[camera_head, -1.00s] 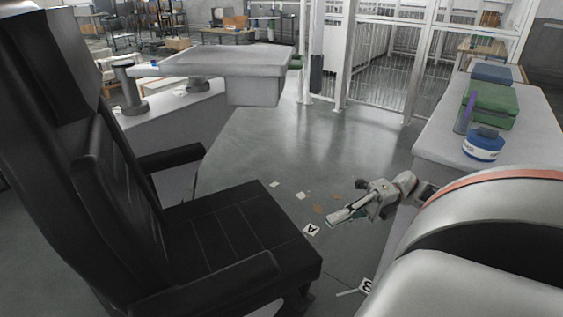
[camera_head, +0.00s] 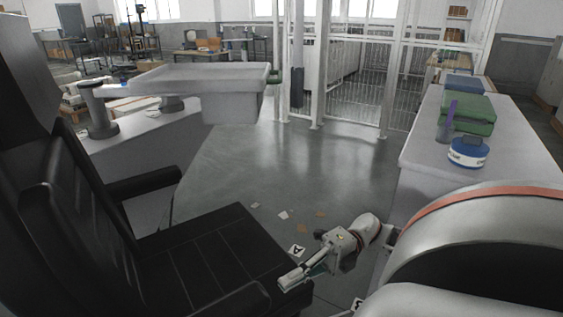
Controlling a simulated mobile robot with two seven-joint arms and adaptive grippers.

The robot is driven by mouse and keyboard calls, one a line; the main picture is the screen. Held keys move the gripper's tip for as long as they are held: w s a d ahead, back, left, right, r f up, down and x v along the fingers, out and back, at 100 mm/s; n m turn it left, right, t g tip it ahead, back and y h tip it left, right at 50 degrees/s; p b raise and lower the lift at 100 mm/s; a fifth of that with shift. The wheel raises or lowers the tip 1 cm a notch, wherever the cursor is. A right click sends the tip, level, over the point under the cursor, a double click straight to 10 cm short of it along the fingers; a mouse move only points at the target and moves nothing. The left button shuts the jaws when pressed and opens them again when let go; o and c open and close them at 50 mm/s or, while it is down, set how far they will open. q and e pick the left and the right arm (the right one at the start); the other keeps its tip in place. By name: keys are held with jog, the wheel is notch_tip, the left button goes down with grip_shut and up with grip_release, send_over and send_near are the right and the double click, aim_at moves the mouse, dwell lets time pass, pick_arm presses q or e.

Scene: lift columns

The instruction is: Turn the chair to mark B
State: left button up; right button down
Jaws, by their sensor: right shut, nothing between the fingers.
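The black office chair (camera_head: 215,258) fills the left side of the view, its backrest at the left and its seat reaching toward the middle. The mark A card (camera_head: 296,251) lies on the floor just beyond the seat's front corner. The mark B card (camera_head: 356,304) shows only in part at the bottom edge, beside my right arm. My right gripper (camera_head: 290,278) is shut and empty, its tips at the seat's front right corner; I cannot tell whether they touch it. My left gripper is not in view.
A grey bench (camera_head: 480,160) along the right holds a green case (camera_head: 468,112), a blue and white round container (camera_head: 467,153) and a purple item. A grey table (camera_head: 200,78) stands behind the chair. The floor (camera_head: 290,170) between them is open, with a few paper scraps.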

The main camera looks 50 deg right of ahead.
jog(key=shift+x, duration=1.35)
